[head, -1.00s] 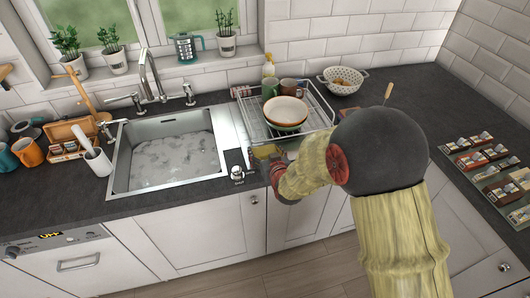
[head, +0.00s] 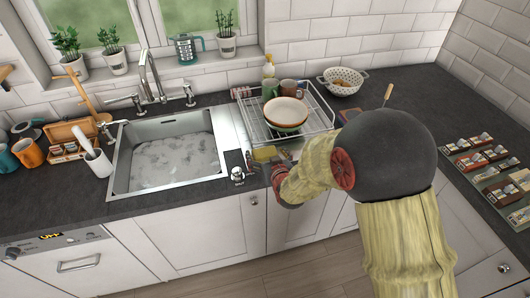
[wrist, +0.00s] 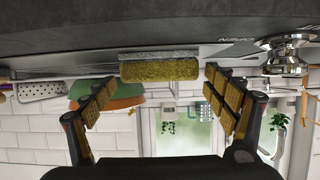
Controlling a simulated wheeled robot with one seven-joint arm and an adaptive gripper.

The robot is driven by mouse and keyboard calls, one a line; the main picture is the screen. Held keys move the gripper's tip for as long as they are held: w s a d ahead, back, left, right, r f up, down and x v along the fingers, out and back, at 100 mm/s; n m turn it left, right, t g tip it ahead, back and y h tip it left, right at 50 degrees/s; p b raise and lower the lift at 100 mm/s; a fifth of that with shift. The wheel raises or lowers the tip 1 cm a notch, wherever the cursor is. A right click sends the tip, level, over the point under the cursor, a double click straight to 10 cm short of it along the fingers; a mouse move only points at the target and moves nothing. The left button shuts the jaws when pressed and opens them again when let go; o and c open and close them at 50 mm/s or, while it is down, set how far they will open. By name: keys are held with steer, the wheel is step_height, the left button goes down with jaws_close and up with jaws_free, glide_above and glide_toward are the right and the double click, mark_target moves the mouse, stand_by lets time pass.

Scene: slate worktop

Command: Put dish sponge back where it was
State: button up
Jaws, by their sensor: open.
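The yellow dish sponge (head: 264,154) lies at the front of the metal drainer strip, right of the sink and in front of the dish rack. In the wrist view, which is upside down, the sponge (wrist: 160,71) shows as a long rough yellow block. My gripper (wrist: 160,84) is open, with one padded finger on either side of the sponge's ends in that picture. Gaps show between the fingers and the sponge, so it is not gripped. In the head view my gripper (head: 277,163) is small, just right of the sponge, and partly hidden by my wrist.
The dish rack (head: 318,122) holds bowls (head: 286,109) and mugs close behind the sponge. A metal tap-like fitting (head: 238,174) stands left of the sponge. The sink (head: 170,158) is further left. A white colander (head: 342,81) stands at the back.

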steer(key=p+v, duration=0.1)
steer(key=v, duration=0.9)
steer(key=shift+s+p, duration=0.35)
steer(key=shift+p, duration=0.05)
steer(key=s+d+r+m+g+h, duration=0.2)
steer(key=s+d+r+g, duration=0.1)
steer(key=s+d+r, duration=0.65)
steer(key=s+d+r+g, duration=0.2)
steer(key=s+d+r, duration=0.1)
steer(key=s, duration=0.6)
steer(key=s+d+r+m+g+h, duration=0.1)
steer(key=s+d+r, duration=0.3)
steer(key=s, duration=0.5)
steer(key=shift+r+g+h, duration=0.3)
steer(key=shift+r+g, duration=0.15)
steer(key=shift+g, duration=0.15)
